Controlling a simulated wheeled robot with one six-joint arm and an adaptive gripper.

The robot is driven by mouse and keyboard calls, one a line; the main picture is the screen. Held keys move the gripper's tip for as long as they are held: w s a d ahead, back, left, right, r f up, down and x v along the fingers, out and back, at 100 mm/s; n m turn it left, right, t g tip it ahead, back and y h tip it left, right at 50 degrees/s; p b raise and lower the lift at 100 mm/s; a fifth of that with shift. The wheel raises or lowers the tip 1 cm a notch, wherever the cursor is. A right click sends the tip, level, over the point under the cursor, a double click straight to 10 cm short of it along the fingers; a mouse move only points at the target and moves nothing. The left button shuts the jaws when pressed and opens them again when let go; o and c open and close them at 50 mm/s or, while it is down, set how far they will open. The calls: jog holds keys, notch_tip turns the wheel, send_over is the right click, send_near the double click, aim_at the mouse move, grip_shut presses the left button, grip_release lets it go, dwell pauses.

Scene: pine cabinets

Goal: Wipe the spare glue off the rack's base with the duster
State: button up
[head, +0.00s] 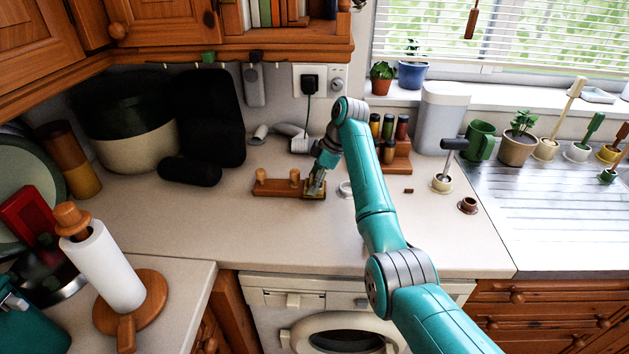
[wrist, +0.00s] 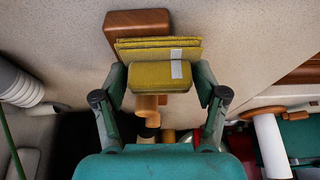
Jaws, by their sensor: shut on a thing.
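The rack is a low wooden base (head: 275,188) with upright pegs, on the worktop below the wall socket. One end of the base (wrist: 138,21) shows beyond the duster in the wrist view, and a wooden peg (wrist: 148,104) shows on the near side. My gripper (head: 317,184) is at the rack's right end, pointing down. It is shut on the duster (wrist: 155,75), a folded yellow cloth with a pale strip, held between both fingers. The duster is over the base; I cannot tell whether it touches. I cannot make out any glue; the duster hides part of the base.
A round pale item (head: 345,189) lies just right of the duster. A wooden stand of jars (head: 397,157) is behind right. A dark cylinder (head: 190,170) lies left of the rack. A paper towel holder (head: 105,265) stands at front left. The worktop in front of the rack is clear.

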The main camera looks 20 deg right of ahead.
jog(key=shift+w+d, duration=0.3)
jog(key=shift+w, duration=0.65)
jog(key=shift+w+d, duration=0.3)
jog(key=shift+w, duration=0.65)
jog(key=shift+s+a+f, duration=0.1)
jog(key=shift+s+a, duration=0.1)
jog(key=shift+s, duration=0.45)
jog(key=shift+s+a+r, duration=0.1)
jog(key=shift+s+a, duration=0.1)
jog(key=shift+s, duration=0.5)
jog(key=shift+s+a+f, duration=0.1)
jog(key=shift+s+a, duration=0.1)
jog(key=shift+s, duration=0.45)
jog(key=shift+r, duration=3.6)
jog(key=shift+w, duration=0.1)
